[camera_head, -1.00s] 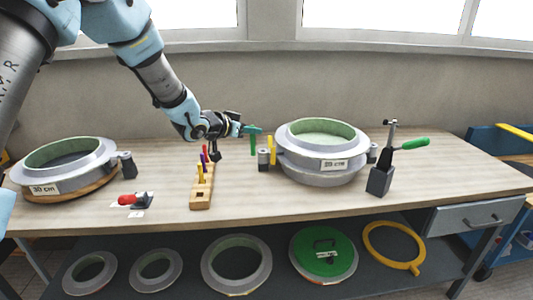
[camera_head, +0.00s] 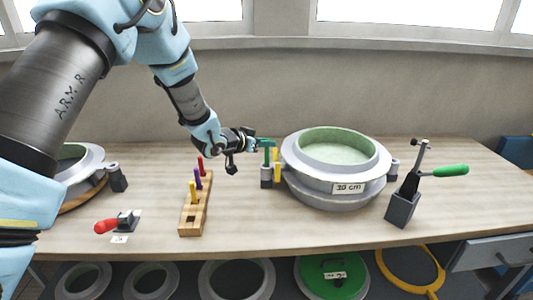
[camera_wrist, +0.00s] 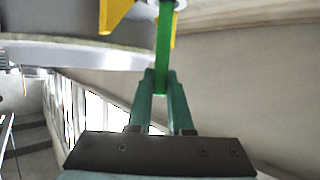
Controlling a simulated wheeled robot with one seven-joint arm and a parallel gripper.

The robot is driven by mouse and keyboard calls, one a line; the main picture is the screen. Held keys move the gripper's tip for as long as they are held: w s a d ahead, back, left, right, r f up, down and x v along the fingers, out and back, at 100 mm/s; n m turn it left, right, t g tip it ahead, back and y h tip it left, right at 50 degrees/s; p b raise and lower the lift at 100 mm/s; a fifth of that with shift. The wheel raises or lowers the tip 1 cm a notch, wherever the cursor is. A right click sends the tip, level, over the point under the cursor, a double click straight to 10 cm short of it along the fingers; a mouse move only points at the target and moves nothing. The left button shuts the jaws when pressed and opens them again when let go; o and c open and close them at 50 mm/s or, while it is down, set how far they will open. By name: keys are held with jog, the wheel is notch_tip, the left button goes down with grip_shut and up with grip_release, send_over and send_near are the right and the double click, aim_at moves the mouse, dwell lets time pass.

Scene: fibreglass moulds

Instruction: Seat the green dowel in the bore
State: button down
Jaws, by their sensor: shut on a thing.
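My gripper (camera_head: 262,145) is shut on the green dowel (camera_head: 267,156), near its upper end. The dowel is upright over the grey lug (camera_head: 266,178) on the left side of the right-hand mould (camera_head: 333,185). Its lower end meets the lug's top in the picture; I cannot tell whether it has entered the bore, which is hidden. In the wrist view the fingertips (camera_wrist: 160,82) pinch the green dowel (camera_wrist: 164,45), whose far end reaches a grey round part at the top edge. A yellow piece (camera_head: 277,157) stands close beside the lug.
A wooden rack (camera_head: 194,215) with red, purple and yellow dowels stands to the left. A green-handled toggle clamp (camera_head: 403,205) stands right of the mould. A red-handled clamp (camera_head: 120,222) and another mould (camera_head: 88,180) are further left. The bench front is clear.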

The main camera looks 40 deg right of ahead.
aim_at(266, 166)
jog(key=shift+f+p, duration=0.5)
jog(key=shift+f, duration=1.5)
jog(key=shift+f, duration=0.15)
jog(key=c, duration=0.8)
grip_release()
jog(key=shift+c, duration=0.2)
jog(key=shift+a+r, duration=0.15)
jog(key=shift+r, duration=0.05)
jog(key=b+v, duration=0.3)
jog(key=v, duration=0.8)
jog(key=shift+a+r, duration=0.2)
jog(key=shift+a, duration=0.15)
